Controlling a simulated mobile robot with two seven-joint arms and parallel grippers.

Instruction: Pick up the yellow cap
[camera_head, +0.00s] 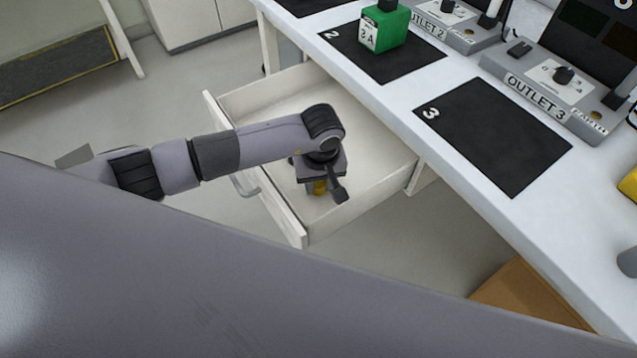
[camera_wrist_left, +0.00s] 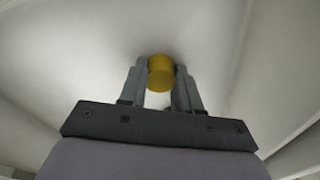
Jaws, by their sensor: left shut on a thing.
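The yellow cap (camera_wrist_left: 161,73) is between the two fingers of my left gripper (camera_wrist_left: 161,85) in the left wrist view, with a finger against each side. In the head view my left gripper (camera_head: 320,187) points down inside the open drawer (camera_head: 368,150), and a bit of the yellow cap (camera_head: 319,187) shows under the wrist. The gripper is shut on the cap. Most of the cap is hidden by my wrist in the head view. I cannot tell whether the cap touches the drawer floor. My right gripper is not in view.
The drawer walls surround my left gripper; the rest of the drawer looks empty. The white table (camera_head: 440,135) above holds black mats (camera_head: 494,135), a green block (camera_head: 385,30) and a grey outlet 3 box (camera_head: 550,90). A brown box (camera_head: 525,295) stands below the table.

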